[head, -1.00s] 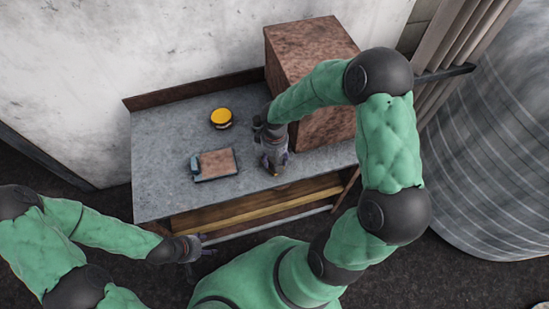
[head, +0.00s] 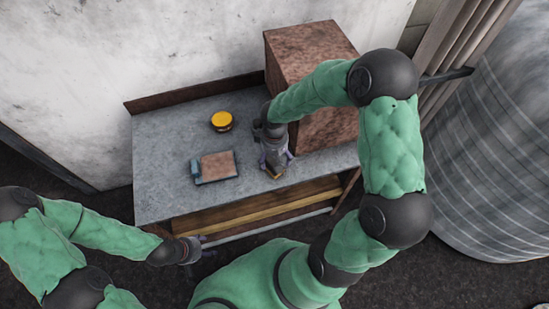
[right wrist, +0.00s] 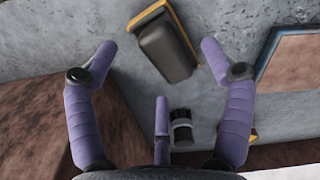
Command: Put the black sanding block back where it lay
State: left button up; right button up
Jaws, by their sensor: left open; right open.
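The black sanding block (right wrist: 165,50) with a yellow-orange edge lies on the grey bench top in the right wrist view. It sits between the spread fingertips of my right gripper (right wrist: 160,49), with gaps on both sides. In the head view my right gripper (head: 277,166) is low over the front right of the bench, and only part of the block (head: 276,176) shows below it. My left gripper (head: 200,245) is open and empty, in front of the bench's front edge and away from the block.
The grey bench (head: 165,165) bears a yellow-topped tin (head: 221,121) and a framed brown board (head: 217,165), both left of my right gripper. A large rusty-brown box (head: 312,60) stands close behind and right of that gripper. The front left of the bench is clear.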

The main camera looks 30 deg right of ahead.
aim_at(274, 160)
notch_tip(274, 160, up, 10)
jog(key=p, duration=0.3)
